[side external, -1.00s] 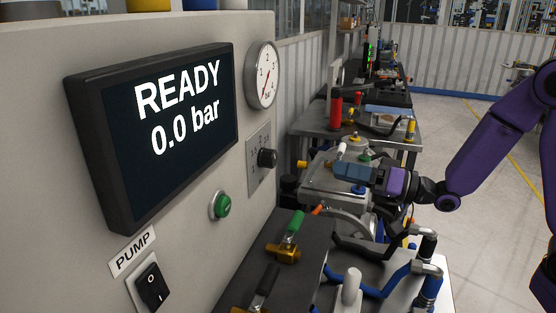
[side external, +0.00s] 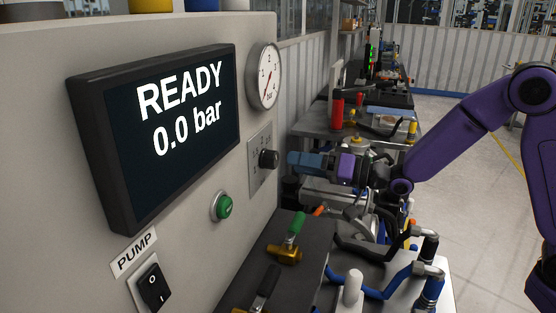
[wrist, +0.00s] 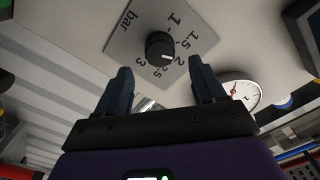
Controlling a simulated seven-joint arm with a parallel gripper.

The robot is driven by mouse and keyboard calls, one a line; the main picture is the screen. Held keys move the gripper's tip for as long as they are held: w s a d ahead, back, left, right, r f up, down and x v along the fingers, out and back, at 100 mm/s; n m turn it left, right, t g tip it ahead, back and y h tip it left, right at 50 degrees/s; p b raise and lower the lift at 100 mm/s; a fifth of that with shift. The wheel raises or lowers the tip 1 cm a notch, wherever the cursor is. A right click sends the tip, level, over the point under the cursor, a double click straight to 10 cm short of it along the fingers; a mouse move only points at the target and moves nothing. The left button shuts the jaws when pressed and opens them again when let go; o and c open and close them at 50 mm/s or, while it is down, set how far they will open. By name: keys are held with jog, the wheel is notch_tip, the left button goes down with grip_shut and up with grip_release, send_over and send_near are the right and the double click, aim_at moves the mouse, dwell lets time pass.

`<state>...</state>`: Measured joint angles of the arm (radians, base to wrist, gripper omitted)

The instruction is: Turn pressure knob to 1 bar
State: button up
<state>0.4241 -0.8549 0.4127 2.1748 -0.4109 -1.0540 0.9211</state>
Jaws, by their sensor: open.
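The black pressure knob (side external: 268,159) stands out from a grey scale plate (side external: 256,177) on the panel. In the wrist view the knob (wrist: 159,46) lies ahead of and between my finger lines, on the plate (wrist: 128,42) marked "bar" with numbers including 1, 1.5 and 3. A small pale mark shows on the knob; I cannot tell exactly which number it points to. My gripper (side external: 291,161) is just right of the knob in the side view, apart from it. Its two dark fingers (wrist: 160,70) are spread and empty. The display (side external: 180,125) reads READY, 0.0 bar.
A round dial gauge (side external: 264,76) sits above the knob. A green button (side external: 222,207) and the PUMP switch (side external: 152,287) are lower on the panel. Below my gripper is a bench with a green-handled valve (side external: 290,238) and blue pipes (side external: 372,288).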

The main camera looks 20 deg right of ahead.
aim_at(277, 160)
jog(key=shift+x, duration=3)
jog(key=c, duration=1)
